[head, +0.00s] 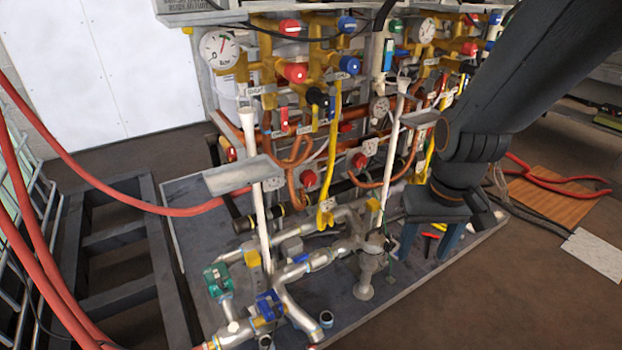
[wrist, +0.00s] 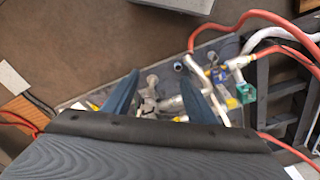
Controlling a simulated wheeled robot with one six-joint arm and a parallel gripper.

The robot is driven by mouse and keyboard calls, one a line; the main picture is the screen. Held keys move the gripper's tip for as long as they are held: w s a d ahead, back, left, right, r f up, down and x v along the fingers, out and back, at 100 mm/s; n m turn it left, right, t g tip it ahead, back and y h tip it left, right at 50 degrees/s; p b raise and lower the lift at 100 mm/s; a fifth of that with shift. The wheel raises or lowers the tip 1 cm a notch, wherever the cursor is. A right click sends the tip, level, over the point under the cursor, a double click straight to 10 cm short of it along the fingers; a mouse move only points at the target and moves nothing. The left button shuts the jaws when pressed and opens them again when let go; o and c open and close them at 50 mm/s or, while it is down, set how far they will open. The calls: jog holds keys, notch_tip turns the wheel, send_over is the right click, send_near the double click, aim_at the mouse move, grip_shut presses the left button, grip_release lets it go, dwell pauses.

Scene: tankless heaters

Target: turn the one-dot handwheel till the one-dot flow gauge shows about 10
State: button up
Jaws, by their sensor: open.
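A large white round gauge (head: 219,49) with a red needle is at the upper left of the pipework in the head view. A second gauge (head: 427,30) is at the upper right and a smaller one (head: 379,107) lower in the middle. Round red handwheels (head: 295,72) and blue handwheels (head: 349,65) sit on the yellow pipes. I cannot make out dot marks, so I cannot tell which wheel or gauge is the one-dot one. My gripper (head: 428,242) points down over the rig's right side, open and empty, away from these handwheels. Its blue fingers show in the wrist view (wrist: 163,78).
Silver pipes with a green valve (head: 218,279) and a blue valve (head: 269,306) stand low at the front. Two white posts with flat grey plates (head: 243,175) rise before the pipework. Red hoses (head: 60,265) run along the left. Brown floor (head: 440,310) lies clear in front.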

jog(key=w+a+f+n+t+b, duration=0.15)
jog(key=w+f, duration=0.25)
jog(key=w, duration=0.4)
jog(key=w+a+f+n+t+b, duration=0.1)
jog(key=w+f+t+b, duration=0.25)
jog(key=w, duration=0.45)
jog(key=n+t+y+b, duration=0.6)
jog(key=t+y+b, duration=0.3)
jog(key=y+b, duration=0.1)
send_near(310, 179)
jog(key=w, duration=0.2)
jog(key=shift+s+a+x, duration=0.1)
jog(key=shift+a+x, duration=0.1)
jog(key=shift+x, duration=1.7)
jog(key=shift+s+a+x, duration=0.15)
jog(key=shift+x, duration=1.75)
jog(key=shift+f, duration=0.15)
jog(key=c, duration=0.8)
